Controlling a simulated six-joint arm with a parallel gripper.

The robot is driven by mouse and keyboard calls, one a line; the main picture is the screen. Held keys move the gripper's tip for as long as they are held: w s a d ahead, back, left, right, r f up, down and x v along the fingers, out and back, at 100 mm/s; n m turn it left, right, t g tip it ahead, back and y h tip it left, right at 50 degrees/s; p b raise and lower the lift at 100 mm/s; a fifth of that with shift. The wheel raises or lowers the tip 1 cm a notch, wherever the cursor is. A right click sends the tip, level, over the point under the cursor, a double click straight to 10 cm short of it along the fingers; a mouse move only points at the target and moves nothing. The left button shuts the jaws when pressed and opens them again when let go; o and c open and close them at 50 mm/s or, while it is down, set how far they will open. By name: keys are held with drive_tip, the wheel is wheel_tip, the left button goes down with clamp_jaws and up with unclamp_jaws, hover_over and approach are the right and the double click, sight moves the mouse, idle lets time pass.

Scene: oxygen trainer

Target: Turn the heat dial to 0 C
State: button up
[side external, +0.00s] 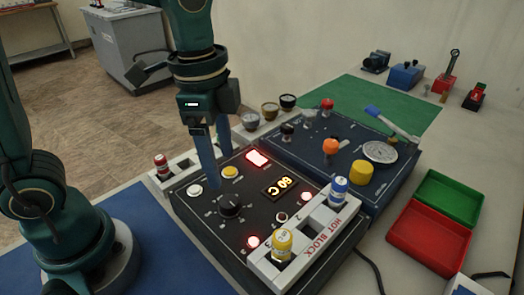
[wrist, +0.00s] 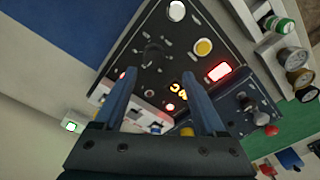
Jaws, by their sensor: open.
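The heat dial (side external: 230,205) is a black knob on the top of the dark hot block unit (side external: 205,228). The fingers look apart from the dial. In the wrist view the dial (wrist: 153,56) lies just beyond the gap between the fingertips (wrist: 159,74). The dial's pointer is too small to read surely.
A white button (side external: 194,190), a yellow button (side external: 230,172) and a lit red switch (side external: 257,158) sit near the dial. Yellow-capped (side external: 281,244) and blue-capped (side external: 339,190) vials stand in the white block. A second panel with knobs (side external: 361,172) adjoins behind.

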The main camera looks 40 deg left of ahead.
sight(228, 201)
drive_tip(key=shift+w+d+f+g, duration=0.15)
drive_tip(key=shift+d+f+g, duration=0.2)
drive_tip(key=shift+f, duration=0.3)
drive_tip(key=shift+d+f+g, duration=0.15)
drive_tip(key=shift+f+g, duration=0.1)
drive_tip(key=shift+f, duration=0.4)
drive_tip(key=shift+s+d+f, duration=0.1)
drive_tip(key=shift+s+f, duration=0.05)
drive_tip(key=shift+f, duration=1.1)
drive_tip(key=shift+s+f, duration=0.1)
drive_tip(key=shift+f, duration=1.15)
clamp_jaws()
